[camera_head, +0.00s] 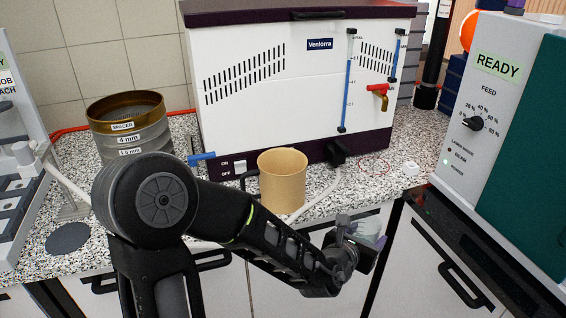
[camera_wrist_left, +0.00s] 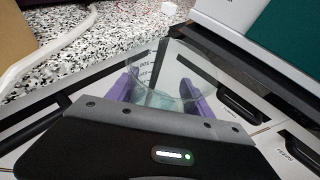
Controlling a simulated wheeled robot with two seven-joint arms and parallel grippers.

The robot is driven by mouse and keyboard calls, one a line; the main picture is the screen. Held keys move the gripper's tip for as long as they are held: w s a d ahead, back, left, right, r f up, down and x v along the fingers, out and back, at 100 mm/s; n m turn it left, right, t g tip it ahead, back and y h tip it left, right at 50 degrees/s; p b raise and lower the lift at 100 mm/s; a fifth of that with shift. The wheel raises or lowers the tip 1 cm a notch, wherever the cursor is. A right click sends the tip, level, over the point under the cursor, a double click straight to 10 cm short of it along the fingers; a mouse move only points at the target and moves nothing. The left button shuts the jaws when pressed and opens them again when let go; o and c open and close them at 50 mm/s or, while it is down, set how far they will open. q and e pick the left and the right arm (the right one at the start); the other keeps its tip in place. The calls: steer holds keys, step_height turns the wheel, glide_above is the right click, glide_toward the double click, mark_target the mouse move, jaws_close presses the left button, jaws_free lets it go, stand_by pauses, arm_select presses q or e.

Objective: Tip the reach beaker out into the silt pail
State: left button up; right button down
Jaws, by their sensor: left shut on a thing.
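A clear beaker (camera_head: 372,229), which I take for the reach beaker, is held in my left gripper (camera_head: 362,240) in front of the counter's front edge. In the left wrist view, the beaker (camera_wrist_left: 164,98) sits between the two purple fingers of the left gripper (camera_wrist_left: 160,90), with something pale teal low in it. A tan, open-topped container (camera_head: 283,186) with a dark handle, probably the silt pail, stands on the counter left of and behind the gripper. Its inside bottom is hidden. The beaker is apart from it. My right gripper is not in view.
A white Ventorra tank (camera_head: 270,90) with a red tap (camera_head: 379,92) stands behind the tan container. A sieve stack (camera_head: 130,130) stands at left. A grey and green READY unit (camera_head: 490,120) stands at right. A white hose (camera_head: 318,200) runs across the counter.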

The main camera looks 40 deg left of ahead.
arm_select(q)
steer(key=w+a+r+n+y+b, duration=0.1)
steer(key=w+a+y+b, duration=0.1)
steer(key=a+b, duration=0.4)
steer(key=shift+a+r+n, duration=0.15)
steer(key=shift+a+n, duration=0.25)
steer(key=shift+a, duration=0.7)
steer(key=a+r+b, duration=0.1)
steer(key=r, duration=0.1)
steer(key=a+r+b, duration=0.2)
steer(key=shift+w+a+r, duration=0.2)
steer(key=shift+a+r, duration=0.2)
steer(key=shift+r, duration=0.4)
